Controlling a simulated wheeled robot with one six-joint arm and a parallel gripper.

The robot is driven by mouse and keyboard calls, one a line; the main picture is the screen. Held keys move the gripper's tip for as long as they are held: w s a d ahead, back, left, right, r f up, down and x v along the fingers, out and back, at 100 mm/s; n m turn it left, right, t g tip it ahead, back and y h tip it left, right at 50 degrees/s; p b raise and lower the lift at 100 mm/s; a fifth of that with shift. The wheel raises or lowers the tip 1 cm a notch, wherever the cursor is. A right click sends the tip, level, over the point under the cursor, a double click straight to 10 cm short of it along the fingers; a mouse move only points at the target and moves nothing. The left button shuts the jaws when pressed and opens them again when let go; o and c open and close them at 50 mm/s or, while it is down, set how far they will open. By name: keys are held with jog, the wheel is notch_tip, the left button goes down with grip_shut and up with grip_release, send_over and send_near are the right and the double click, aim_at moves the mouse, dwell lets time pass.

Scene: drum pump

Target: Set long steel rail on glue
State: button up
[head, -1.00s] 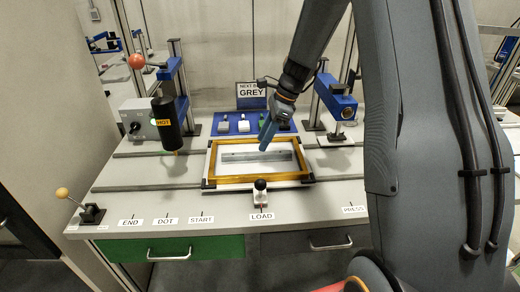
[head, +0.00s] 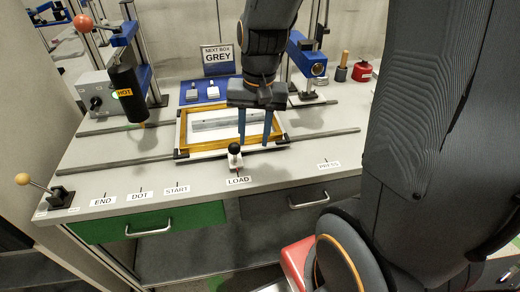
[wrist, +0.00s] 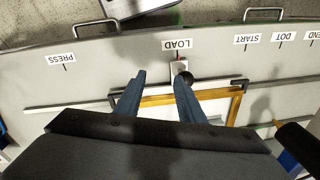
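A long grey steel strip (head: 220,122) lies on the pale bed inside a yellow frame (head: 183,135) at the middle of the bench. I take it for the rail but cannot tell for sure. No glue can be made out. My gripper (head: 254,138) points down over the right part of the frame, its two blue fingers apart with nothing seen between them. The wrist view shows the open fingers (wrist: 160,78) near the frame's edge (wrist: 165,98), beside the dark LOAD knob (wrist: 184,79). My wrist hides the frame's interior there.
A black HOT nozzle (head: 126,95) stands left of the frame, and a blue press (head: 308,62) stands behind right. A blue tray (head: 203,92) with small blocks lies behind the frame. The LOAD handle (head: 234,155) stands in front. The front bench strip is mostly clear.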

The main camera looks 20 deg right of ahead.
jog(key=s+n, duration=0.1)
jog(key=s, duration=0.1)
jog(key=s+f+n, duration=0.1)
jog(key=n, duration=0.1)
jog(key=s+n, duration=0.2)
jog(key=shift+s+a+f+h, duration=0.2)
jog(key=shift+s+a+h, duration=0.05)
jog(key=shift+s+h, duration=0.1)
